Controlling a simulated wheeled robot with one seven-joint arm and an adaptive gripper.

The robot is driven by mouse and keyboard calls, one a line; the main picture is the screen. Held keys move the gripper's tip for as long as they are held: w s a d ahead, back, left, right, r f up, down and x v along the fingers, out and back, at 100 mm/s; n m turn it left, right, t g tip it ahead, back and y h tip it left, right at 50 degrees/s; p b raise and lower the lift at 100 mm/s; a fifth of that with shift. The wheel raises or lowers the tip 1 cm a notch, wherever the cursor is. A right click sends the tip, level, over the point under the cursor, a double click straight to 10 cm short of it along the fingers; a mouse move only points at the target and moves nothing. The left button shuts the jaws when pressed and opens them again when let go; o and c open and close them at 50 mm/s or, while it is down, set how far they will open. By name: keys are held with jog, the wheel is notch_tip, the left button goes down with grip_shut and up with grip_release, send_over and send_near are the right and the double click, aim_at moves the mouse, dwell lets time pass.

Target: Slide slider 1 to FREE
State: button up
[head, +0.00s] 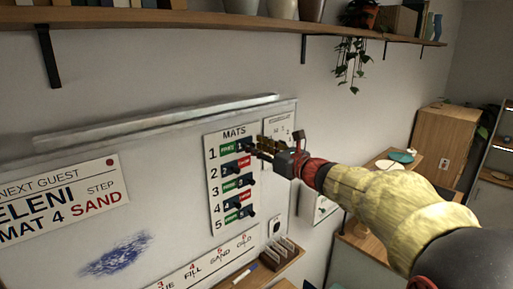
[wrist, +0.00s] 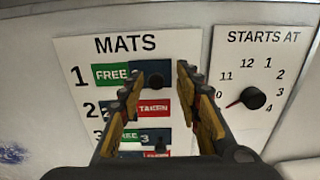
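The MATS board (wrist: 125,44) hangs on the wall with numbered rows, each with a slider. In row 1 the green FREE label (wrist: 112,74) shows on the left. Slider 1 (wrist: 155,81), a dark blue plate with a black knob, sits on the right of that row. No red label shows in row 1. My gripper (wrist: 158,72) is open, with one finger on each side of the knob. Contact with the knob cannot be told. In the head view my gripper (head: 252,147) is at row 1 and hides most of slider 1.
Row 2 below shows a red TAKEN label (wrist: 153,108). Row 3 has another dark knob (wrist: 160,145). A STARTS AT dial (wrist: 252,98) is close on the right. A shelf (head: 180,18) runs above. A marker ledge (head: 268,268) is below the board.

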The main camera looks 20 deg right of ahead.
jog(key=v, duration=1.2)
dwell(0.5)
